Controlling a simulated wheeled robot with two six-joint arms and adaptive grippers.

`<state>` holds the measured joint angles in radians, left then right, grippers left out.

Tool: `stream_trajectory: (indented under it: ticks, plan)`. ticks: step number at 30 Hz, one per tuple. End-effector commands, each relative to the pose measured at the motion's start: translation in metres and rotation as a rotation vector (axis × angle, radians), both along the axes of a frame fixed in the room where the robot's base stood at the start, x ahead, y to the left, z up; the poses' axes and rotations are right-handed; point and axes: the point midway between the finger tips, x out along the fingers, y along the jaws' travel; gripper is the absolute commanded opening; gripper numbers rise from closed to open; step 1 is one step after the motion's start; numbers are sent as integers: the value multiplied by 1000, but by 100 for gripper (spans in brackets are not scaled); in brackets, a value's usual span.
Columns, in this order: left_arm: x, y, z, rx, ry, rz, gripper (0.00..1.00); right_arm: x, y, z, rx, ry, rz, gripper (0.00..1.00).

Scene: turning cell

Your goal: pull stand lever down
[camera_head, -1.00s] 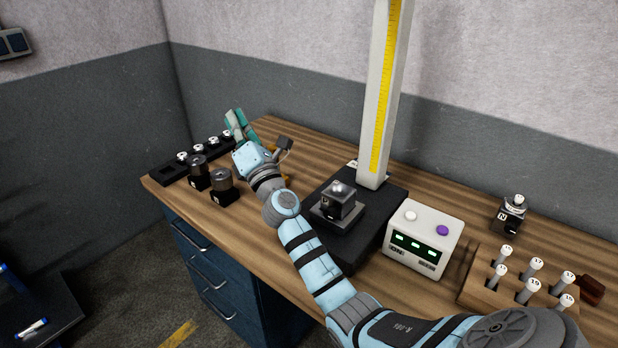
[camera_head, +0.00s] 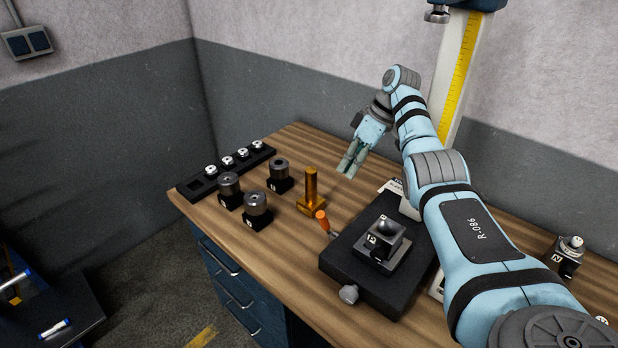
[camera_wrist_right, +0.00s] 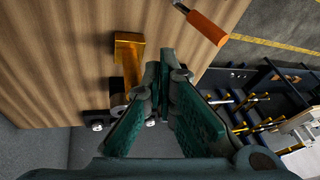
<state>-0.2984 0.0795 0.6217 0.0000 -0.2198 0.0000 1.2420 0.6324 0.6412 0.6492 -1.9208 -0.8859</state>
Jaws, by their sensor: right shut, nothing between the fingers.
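The stand has a black base (camera_head: 340,256) and a pale upright column with a yellow scale (camera_head: 459,75). A dark blue head with a grey knob (camera_head: 437,14) shows at the top edge. I cannot make out a clear lever; the picture's top edge cuts off the head. My right gripper (camera_head: 350,163) is shut and empty, hanging fingers down left of the column and above the table. In the right wrist view its fingers (camera_wrist_right: 166,80) come together with nothing between them. My left gripper is not in view.
Dark cylinders on blocks (camera_head: 256,206) and a black rack (camera_head: 212,179) stand further left. A block (camera_head: 383,244) sits on the base. My right arm covers much of the right side.

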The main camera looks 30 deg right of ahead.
Motion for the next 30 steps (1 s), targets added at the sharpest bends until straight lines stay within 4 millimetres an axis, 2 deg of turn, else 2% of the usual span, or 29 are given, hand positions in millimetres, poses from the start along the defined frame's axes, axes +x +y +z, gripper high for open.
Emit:
stream_trajectory:
  ticks: [2,5,9,18,24,30]
  plan:
    - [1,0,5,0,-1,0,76,-17,10,11,99,49,32,0]
    - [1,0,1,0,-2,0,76,-21,19,7,142,68,54,0]
    - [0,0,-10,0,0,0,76,-17,33,-15,139,68,63,0]
    - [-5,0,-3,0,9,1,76,-11,62,-59,137,67,64,0]
    - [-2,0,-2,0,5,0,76,-9,68,-73,135,66,61,0]
    - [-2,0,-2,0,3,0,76,-9,68,-75,136,65,59,0]
